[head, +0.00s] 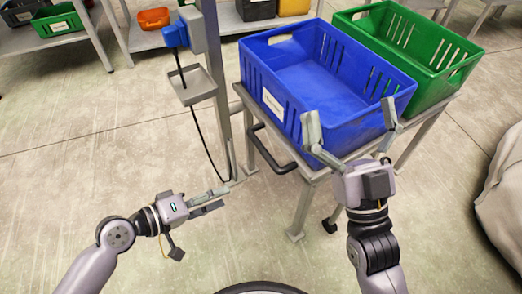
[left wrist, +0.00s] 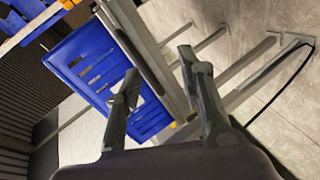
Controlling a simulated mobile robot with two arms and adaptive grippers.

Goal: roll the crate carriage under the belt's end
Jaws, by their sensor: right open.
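The crate carriage is a grey metal frame (head: 301,208) with a black handle (head: 268,160) on its left side. It bears an empty blue crate (head: 320,85) and a green crate (head: 405,35). My right gripper (head: 350,116) is open at the blue crate's near wall, its fingers spread in front of it; contact is unclear. My left gripper (head: 224,197) is low, left of the carriage and apart from the handle. In the left wrist view its fingers (left wrist: 162,88) stand apart with nothing between them. The belt's end is not clearly seen.
A grey post (head: 218,85) with a blue switch box (head: 175,36), small tray (head: 193,85) and hanging cable stands left of the carriage. Shelves with crates line the back. A pale sack-like shape (head: 503,195) is at right. Floor at the left is clear.

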